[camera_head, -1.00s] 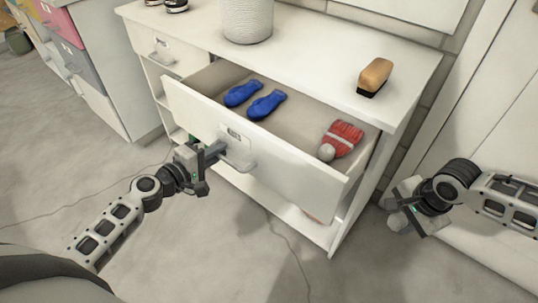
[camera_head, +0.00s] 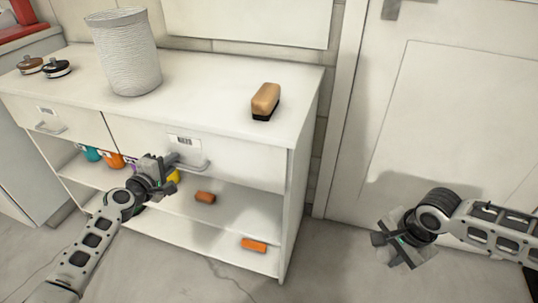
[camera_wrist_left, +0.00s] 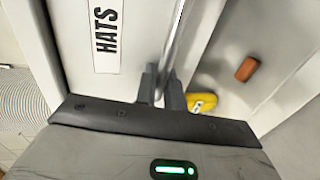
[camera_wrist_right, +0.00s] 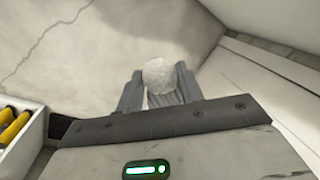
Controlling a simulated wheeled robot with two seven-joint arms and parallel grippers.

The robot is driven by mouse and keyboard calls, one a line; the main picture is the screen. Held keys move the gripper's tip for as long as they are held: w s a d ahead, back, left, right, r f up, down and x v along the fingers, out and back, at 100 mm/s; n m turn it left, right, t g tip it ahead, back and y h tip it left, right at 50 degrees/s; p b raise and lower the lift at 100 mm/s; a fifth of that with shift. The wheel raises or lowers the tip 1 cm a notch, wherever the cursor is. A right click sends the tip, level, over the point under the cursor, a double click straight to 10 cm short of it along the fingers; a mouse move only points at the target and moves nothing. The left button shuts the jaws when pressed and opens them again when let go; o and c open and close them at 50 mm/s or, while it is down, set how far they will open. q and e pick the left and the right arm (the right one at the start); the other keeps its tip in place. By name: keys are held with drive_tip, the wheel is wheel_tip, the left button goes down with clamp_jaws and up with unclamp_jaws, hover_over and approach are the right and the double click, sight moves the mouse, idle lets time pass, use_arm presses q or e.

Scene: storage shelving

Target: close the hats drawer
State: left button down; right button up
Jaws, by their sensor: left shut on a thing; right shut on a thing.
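The hats drawer (camera_head: 240,160) is a white drawer in the right part of the white cabinet, and its front sits about flush with the cabinet face. My left gripper (camera_head: 172,163) is shut on the metal drawer handle (camera_wrist_left: 177,35) at the drawer front. My right gripper (camera_head: 398,243) is off to the right, away from the cabinet, near the door. It is shut on a rounded whitish-grey thing (camera_wrist_right: 159,75) that shows between its fingers in the right wrist view.
A brush (camera_head: 265,101) and a white ribbed basket (camera_head: 124,55) stand on the cabinet top (camera_head: 205,90). Open shelves below the drawer hold a brown item (camera_head: 205,197), an orange item (camera_head: 254,245) and several colored things. A white door (camera_head: 450,110) stands at the right.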

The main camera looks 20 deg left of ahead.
use_arm(q)
drive_tip(key=shift+w+r, duration=0.1)
drive_tip(key=shift+r, duration=0.05)
drive_tip(key=c, duration=1.9)
unclamp_jaws()
drive_tip(key=shift+w, duration=0.1)
use_arm(e)
drive_tip(key=shift+d, duration=0.1)
use_arm(q)
drive_tip(key=shift+s, duration=0.45)
drive_tip(key=v, duration=1.1)
drive_tip(key=shift+s, duration=0.15)
use_arm(e)
drive_tip(key=shift+r, duration=0.15)
